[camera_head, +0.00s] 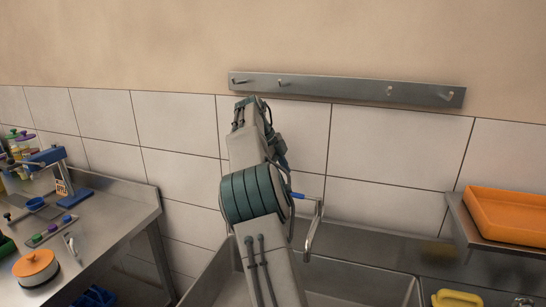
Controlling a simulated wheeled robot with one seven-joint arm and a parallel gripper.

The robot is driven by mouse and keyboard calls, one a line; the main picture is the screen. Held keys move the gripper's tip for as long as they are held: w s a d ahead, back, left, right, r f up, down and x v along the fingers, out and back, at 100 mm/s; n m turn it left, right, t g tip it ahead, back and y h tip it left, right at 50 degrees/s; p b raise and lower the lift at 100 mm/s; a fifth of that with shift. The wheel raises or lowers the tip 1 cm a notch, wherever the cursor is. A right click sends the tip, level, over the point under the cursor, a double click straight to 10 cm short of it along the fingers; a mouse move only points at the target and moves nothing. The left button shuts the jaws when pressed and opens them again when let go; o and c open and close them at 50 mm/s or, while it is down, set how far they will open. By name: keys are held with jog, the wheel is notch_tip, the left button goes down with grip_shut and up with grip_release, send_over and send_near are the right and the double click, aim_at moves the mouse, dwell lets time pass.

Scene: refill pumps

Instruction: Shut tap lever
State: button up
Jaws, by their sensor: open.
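The tap (313,228) is a bent metal pipe above the sink, just right of my arm. A short blue lever (298,196) sticks out to the left at its top and meets the edge of my arm in the picture. My arm covers part of the tap area, so the lever's full setting cannot be told. My arm rises from the bottom middle in front of the sink and tap. My gripper's fingers do not show; they are hidden behind the arm or out of frame.
The metal sink (360,284) lies below the tap. An orange tray (510,212) sits on a shelf at right, above a yellow item (456,298). A hook rail (345,88) is on the wall. A left bench holds an orange-lidded pot (36,266) and a blue press (62,170).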

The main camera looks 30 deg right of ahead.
jog(key=p+v, duration=0.1)
jog(key=v, duration=0.6)
dwell(0.4)
jog(key=s+a+n+t+y, duration=0.2)
jog(key=s+a+n, duration=0.3)
jog(key=s+n, duration=0.35)
jog(key=s+a+n+t+y, duration=0.2)
jog(key=s+a+n, duration=0.4)
jog(key=s+n, duration=0.3)
jog(key=s+a+f+n, duration=0.4)
jog(key=s+f+n, duration=0.1)
jog(key=s, duration=0.3)
jog(key=s+a+f+n+t, duration=0.1)
jog(key=s+a+f+n, duration=0.4)
jog(key=s+f, duration=0.2)
jog(key=s, duration=0.2)
jog(key=shift+s+a+t+y+b, duration=0.3)
jog(key=shift+s+b, duration=0.05)
jog(key=shift+f, duration=0.15)
jog(key=shift+c, duration=0.5)
jog(key=shift+s, duration=0.1)
